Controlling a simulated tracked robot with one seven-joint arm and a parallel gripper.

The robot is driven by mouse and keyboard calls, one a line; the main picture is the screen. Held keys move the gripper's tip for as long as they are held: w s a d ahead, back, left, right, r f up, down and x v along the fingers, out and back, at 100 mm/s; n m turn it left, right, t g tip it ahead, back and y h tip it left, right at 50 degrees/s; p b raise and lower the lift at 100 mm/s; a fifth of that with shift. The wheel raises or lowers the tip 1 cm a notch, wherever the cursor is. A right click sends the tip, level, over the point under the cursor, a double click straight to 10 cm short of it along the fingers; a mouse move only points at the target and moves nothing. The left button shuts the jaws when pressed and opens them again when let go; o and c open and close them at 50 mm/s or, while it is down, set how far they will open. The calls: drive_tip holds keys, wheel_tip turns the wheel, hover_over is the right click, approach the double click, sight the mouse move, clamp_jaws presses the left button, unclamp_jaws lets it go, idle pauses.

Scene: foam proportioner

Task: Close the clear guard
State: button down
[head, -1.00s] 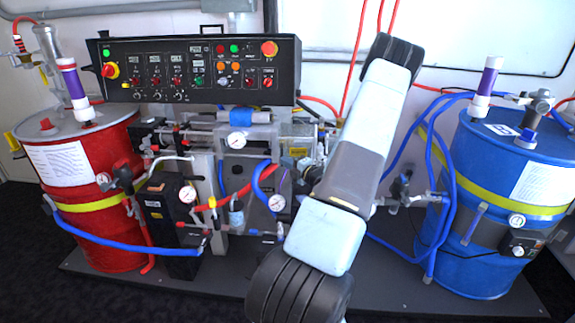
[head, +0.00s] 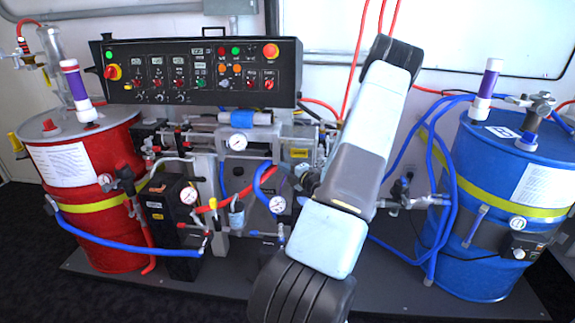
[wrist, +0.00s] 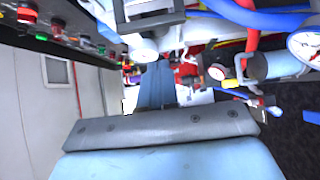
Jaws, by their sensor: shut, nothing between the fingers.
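What looks like the clear guard (head: 249,147) is a pale, see-through panel at the middle of the machine, below the control panel. Its outline is faint, and I cannot tell how far it stands open. My arm crosses the head view just right of it, hiding that side of the machine and most of my gripper. In the wrist view my gripper (wrist: 156,82) appears as a narrow blue piece beyond a grey bolted bar, shut and empty. Pale grey machine parts lie close at the top of that view. Contact with the guard cannot be made out.
A black control panel (head: 200,70) overhangs the machine. A red drum (head: 110,230) stands left and a blue drum (head: 465,240) right. Gauges, valves and blue and red hoses crowd the front, with a looping blue hose (head: 450,190) right of my arm.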

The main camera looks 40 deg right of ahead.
drive_tip(key=s+a, duration=0.1)
drive_tip(key=s, duration=0.9)
drive_tip(key=w+a+r+n+g+y, duration=0.2)
drive_tip(key=a+r+n+g+y, duration=0.4)
drive_tip(key=a+n, duration=0.5)
drive_tip(key=w+a+r+n+g+y, duration=0.2)
drive_tip(key=a+r+n+g+y, duration=0.15)
drive_tip(key=a+r+n, duration=0.55)
drive_tip(key=s+a+r+n+g+h, duration=0.25)
drive_tip(key=s+a+r+n, duration=0.2)
drive_tip(key=a+n, duration=0.5)
drive_tip(key=s+a+r+n+g+h, duration=0.2)
drive_tip(key=s+a+r+n+g, duration=0.15)
drive_tip(key=s+a+n, duration=0.55)
drive_tip(key=s+r+n+t+h, duration=0.1)
drive_tip(key=s+r+n+h, duration=0.1)
drive_tip(key=r+n, duration=0.2)
drive_tip(key=s+d+r+n+t+h, duration=0.1)
drive_tip(key=s+r+n+t+h, duration=0.1)
drive_tip(key=n, duration=0.9)
wheel_tip(320, 180, up, 2)
drive_tip(key=shift+s+r+h, duration=0.2)
drive_tip(key=shift+s+h, duration=0.4)
drive_tip(key=shift+h, duration=0.2)
